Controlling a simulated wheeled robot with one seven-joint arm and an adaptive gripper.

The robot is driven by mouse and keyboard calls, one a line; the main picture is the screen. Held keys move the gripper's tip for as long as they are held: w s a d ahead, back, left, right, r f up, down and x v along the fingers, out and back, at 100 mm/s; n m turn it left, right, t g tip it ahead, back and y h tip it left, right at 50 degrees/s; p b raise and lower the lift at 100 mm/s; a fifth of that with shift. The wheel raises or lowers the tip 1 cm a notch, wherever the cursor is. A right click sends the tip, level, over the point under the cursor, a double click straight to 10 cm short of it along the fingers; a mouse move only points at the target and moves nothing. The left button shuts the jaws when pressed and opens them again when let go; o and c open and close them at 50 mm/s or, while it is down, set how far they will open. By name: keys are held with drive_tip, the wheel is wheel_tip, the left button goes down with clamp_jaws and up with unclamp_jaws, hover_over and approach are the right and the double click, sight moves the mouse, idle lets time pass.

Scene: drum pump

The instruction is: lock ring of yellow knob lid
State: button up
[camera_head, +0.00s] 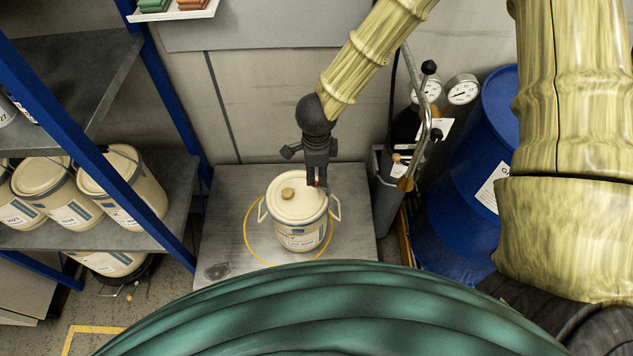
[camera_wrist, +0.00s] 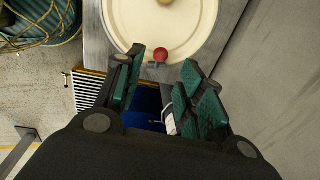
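A cream pail (camera_head: 302,237) stands upright on a grey platform, with a cream lid (camera_head: 305,205) on top. A tan-yellow knob (camera_head: 287,193) sits on the lid; its edge shows at the top of the wrist view (camera_wrist: 165,2). The lid's pale rim, where a lock ring would lie, shows in the wrist view (camera_wrist: 123,40); I cannot tell if the ring is closed. A small red ball (camera_wrist: 160,54) is at the rim. My gripper (camera_wrist: 163,73) is open, its dark green finger pads either side of the ball's line. From the head it hangs over the lid's back right edge (camera_head: 317,184); contact is unclear.
The grey platform (camera_head: 228,217) has a yellow ring marked around the pail. Blue-framed shelves (camera_head: 160,95) with more cream pails stand left. A pump unit with gauges (camera_head: 462,89) and a blue drum (camera_head: 450,200) stand right. A wall is close behind.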

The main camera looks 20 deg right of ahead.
sight(317, 183)
drive_tip(key=shift+w+d+f, duration=0.1)
drive_tip(key=shift+w+f, duration=0.05)
drive_tip(key=shift+f, duration=1.55)
drive_tip(key=shift+w+f, duration=0.15)
drive_tip(key=shift+f, duration=1.55)
drive_tip(key=shift+c, duration=0.3)
clamp_jaws()
